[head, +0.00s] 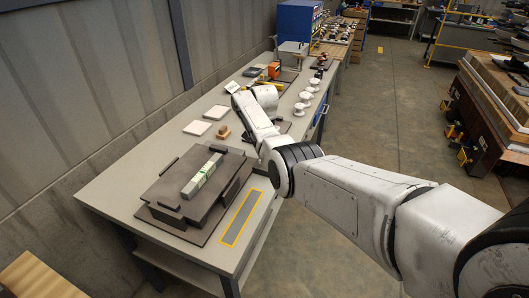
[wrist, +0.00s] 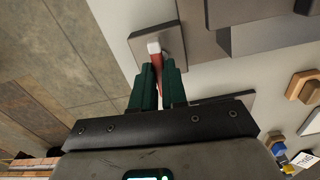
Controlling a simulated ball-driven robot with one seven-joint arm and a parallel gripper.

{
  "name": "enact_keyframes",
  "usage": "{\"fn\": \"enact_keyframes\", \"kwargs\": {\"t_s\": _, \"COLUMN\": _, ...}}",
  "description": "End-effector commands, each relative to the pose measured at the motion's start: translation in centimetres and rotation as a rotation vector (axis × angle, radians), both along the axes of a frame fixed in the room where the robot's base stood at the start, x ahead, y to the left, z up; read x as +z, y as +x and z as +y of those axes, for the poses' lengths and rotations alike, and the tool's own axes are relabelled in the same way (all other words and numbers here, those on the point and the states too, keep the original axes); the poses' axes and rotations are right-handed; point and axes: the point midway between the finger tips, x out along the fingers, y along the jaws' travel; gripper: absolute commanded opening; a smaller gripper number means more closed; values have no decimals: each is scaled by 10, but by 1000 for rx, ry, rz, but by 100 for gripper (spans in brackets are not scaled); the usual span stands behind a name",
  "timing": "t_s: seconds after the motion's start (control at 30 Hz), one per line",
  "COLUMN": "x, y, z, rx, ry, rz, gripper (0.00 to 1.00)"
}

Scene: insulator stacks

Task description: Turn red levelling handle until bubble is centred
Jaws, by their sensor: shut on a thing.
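In the wrist view, the red levelling handle (wrist: 157,62) has a pale square end and stands between the dark green fingers of my gripper (wrist: 159,78). The fingers are shut on it. A grey block or plate lies beside its far end. In the head view, a spirit level (head: 202,177) with a green vial lies on a dark grey levelling plate (head: 172,186) on the workbench. The bubble is too small to read. My arm hides the red handle and most of my gripper in the head view.
The workbench (head: 110,191) runs along a wall. White insulators (head: 300,108), pale tiles (head: 197,127) and a wooden block (head: 222,132) stand farther back. A yellow-framed strip (head: 241,218) lies near the front edge. The floor to the right is open.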

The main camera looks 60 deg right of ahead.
Motion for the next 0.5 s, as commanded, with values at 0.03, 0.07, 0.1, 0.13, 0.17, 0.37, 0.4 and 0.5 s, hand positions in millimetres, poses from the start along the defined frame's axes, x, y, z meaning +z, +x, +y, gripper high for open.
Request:
{"fn": "enact_keyframes", "kwargs": {"t_s": 0.03, "x": 2, "y": 1, "z": -1, "rx": -14, "ry": -4, "rz": -3, "gripper": 0}}
{"fn": "enact_keyframes", "kwargs": {"t_s": 0.07, "x": 2, "y": 1, "z": -1, "rx": -21, "ry": -5, "rz": -3, "gripper": 0}}
{"fn": "enact_keyframes", "kwargs": {"t_s": 0.1, "x": 2, "y": 1, "z": -1, "rx": -29, "ry": -5, "rz": -3, "gripper": 0}}
{"fn": "enact_keyframes", "kwargs": {"t_s": 0.13, "x": 2, "y": 1, "z": -1, "rx": -34, "ry": -5, "rz": -3, "gripper": 0}}
{"fn": "enact_keyframes", "kwargs": {"t_s": 0.17, "x": 2, "y": 1, "z": -1, "rx": -38, "ry": -5, "rz": -3, "gripper": 0}}
{"fn": "enact_keyframes", "kwargs": {"t_s": 0.37, "x": 2, "y": 1, "z": -1, "rx": -51, "ry": -5, "rz": -4, "gripper": 0}}
{"fn": "enact_keyframes", "kwargs": {"t_s": 0.4, "x": 2, "y": 1, "z": -1, "rx": -51, "ry": -5, "rz": -4, "gripper": 0}}
{"fn": "enact_keyframes", "kwargs": {"t_s": 0.5, "x": 2, "y": 1, "z": -1, "rx": -51, "ry": -5, "rz": -4, "gripper": 0}}
